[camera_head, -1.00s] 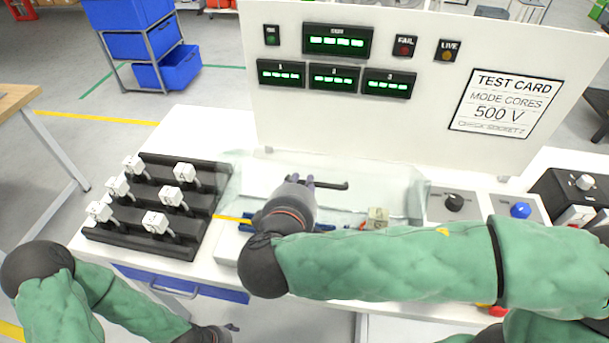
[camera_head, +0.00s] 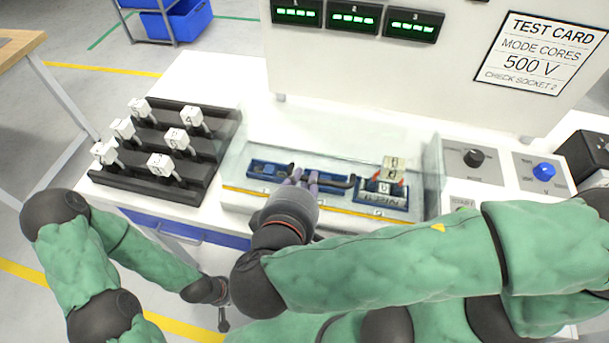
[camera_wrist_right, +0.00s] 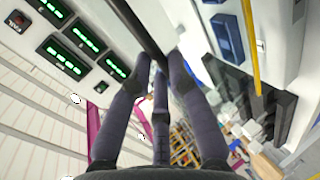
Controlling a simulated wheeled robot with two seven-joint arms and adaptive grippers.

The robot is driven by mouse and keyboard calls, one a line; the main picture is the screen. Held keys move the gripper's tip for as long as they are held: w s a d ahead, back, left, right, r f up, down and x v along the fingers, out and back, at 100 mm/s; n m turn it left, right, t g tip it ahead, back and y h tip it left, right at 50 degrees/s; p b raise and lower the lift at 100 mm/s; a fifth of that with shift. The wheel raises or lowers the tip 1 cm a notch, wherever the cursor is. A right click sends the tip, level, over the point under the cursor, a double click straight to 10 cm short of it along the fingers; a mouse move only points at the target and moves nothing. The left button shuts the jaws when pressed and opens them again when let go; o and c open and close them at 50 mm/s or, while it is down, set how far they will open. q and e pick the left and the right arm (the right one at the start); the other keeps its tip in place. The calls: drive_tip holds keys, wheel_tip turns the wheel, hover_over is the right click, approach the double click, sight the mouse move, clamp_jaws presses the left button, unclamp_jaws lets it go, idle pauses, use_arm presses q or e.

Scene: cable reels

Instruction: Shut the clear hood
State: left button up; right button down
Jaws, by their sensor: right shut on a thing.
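The clear hood (camera_head: 433,175) is see-through, with its side walls faintly visible around the test bay in the head view. Its black handle bar (camera_head: 342,183) lies across the picture above the bay; it also shows in the right wrist view (camera_wrist_right: 141,30). My right gripper (camera_head: 300,178) is shut on the handle, with its fingers around the bar in the wrist view (camera_wrist_right: 163,62). I cannot tell whether the hood's front edge touches the base. My left gripper (camera_head: 223,318) hangs low before the bench, away from the hood; its fingers are too small to read.
Inside the bay are blue fixtures (camera_head: 264,170) and a socket block with red-tipped parts (camera_head: 383,187). A black rack with white plugs (camera_head: 160,160) stands left. A knob panel (camera_head: 474,158) stands right. The display panel (camera_head: 420,70) rises behind.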

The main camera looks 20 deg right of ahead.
drive_tip(key=c, duration=1.2)
unclamp_jaws()
drive_tip(key=shift+o, duration=0.2)
drive_tip(key=v, duration=1.2)
